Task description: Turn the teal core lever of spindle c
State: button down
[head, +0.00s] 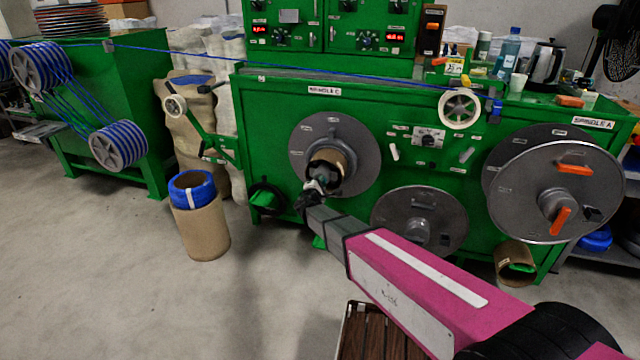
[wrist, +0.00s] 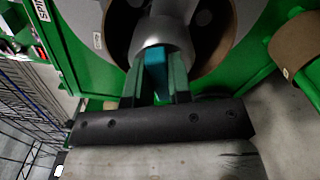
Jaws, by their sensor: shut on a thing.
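Spindle C (head: 335,155) is a grey disc under the label "SPINDLE C" on the green machine, with a cardboard core (head: 349,160) around its hub. In the wrist view the teal core lever (wrist: 156,72) stands out from the grey hub (wrist: 163,36). My gripper (wrist: 158,85) has its two fingers on either side of the lever and is shut on it. In the head view my gripper (head: 322,182) is at the front of the hub and the lever is mostly hidden behind it.
Another grey disc (head: 420,222) sits low to the right of spindle C. Spindle A (head: 556,192) with orange levers is at the far right. A cardboard drum with a blue top (head: 200,220) stands on the floor at left. A wooden slatted thing (head: 365,335) is below my arm.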

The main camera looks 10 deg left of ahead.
jog(key=m, duration=0.5)
jog(key=shift+d+f, duration=0.1)
jog(key=shift+f, duration=0.2)
dwell(0.4)
jog(key=c, duration=1)
grip_release()
jog(key=shift+c, duration=0.2)
jog(key=shift+s, duration=0.15)
jog(key=s, duration=1)
jog(key=shift+s+a, duration=0.3)
jog(key=shift+a, duration=0.15)
jog(key=shift+d, duration=0.1)
